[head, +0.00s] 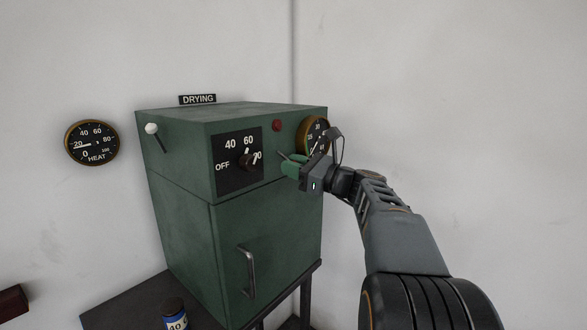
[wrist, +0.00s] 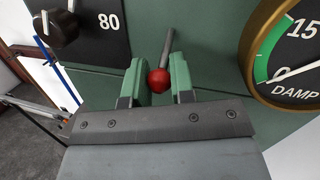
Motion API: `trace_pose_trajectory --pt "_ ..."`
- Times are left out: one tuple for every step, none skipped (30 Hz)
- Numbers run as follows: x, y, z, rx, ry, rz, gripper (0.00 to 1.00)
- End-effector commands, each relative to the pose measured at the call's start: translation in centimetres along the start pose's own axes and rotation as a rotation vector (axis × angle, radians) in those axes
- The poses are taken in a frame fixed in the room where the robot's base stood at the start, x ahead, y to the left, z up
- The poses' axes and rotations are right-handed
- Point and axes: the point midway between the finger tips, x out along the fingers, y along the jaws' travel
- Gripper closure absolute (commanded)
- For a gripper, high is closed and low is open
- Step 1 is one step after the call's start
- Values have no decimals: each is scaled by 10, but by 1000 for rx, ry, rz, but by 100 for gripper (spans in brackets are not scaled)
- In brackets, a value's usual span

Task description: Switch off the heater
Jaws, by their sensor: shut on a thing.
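The heater is a green cabinet (head: 270,235) with a DRYING sign above it. Its dark dial plate (head: 222,182) reads OFF, 40, 60 and 80. A lever with a red ball (wrist: 158,80) and grey rod stands between the dial and the round gauge. My gripper (head: 291,165) is shut on this lever, its green fingers on either side in the wrist view (wrist: 157,66). In the head view the fingers hide the ball.
A brass DAMP gauge (wrist: 288,62) sits close right of my gripper. A red lamp (head: 277,125) is above it. A white-balled lever (head: 152,129) is on the cabinet's left side. A HEAT gauge (head: 92,143) hangs on the wall. A labelled jar (head: 175,313) stands at the front.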

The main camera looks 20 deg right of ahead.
Motion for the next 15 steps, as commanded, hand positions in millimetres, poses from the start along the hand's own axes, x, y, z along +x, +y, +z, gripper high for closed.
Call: trace_pose_trajectory --pt "0 0 -1 1 1 2 75" --pt "0 0 -1 1 1 2 72" --pt "0 0 -1 1 1 2 69" --pt "0 0 -1 1 1 2 66" --pt "0 0 0 1 1 1 63" --pt "0 0 0 1 1 1 59" --pt "0 0 0 1 1 1 56" --pt "0 0 0 1 1 1 53" --pt "0 0 0 1 1 1 52" --pt "0 0 0 1 1 1 52" --pt "0 0 0 1 1 1 52" --pt "0 0 0 1 1 1 52" --pt "0 0 0 1 1 1 52" --pt "0 0 0 1 1 1 52" --pt "-1 0 0 1 1 0 52"
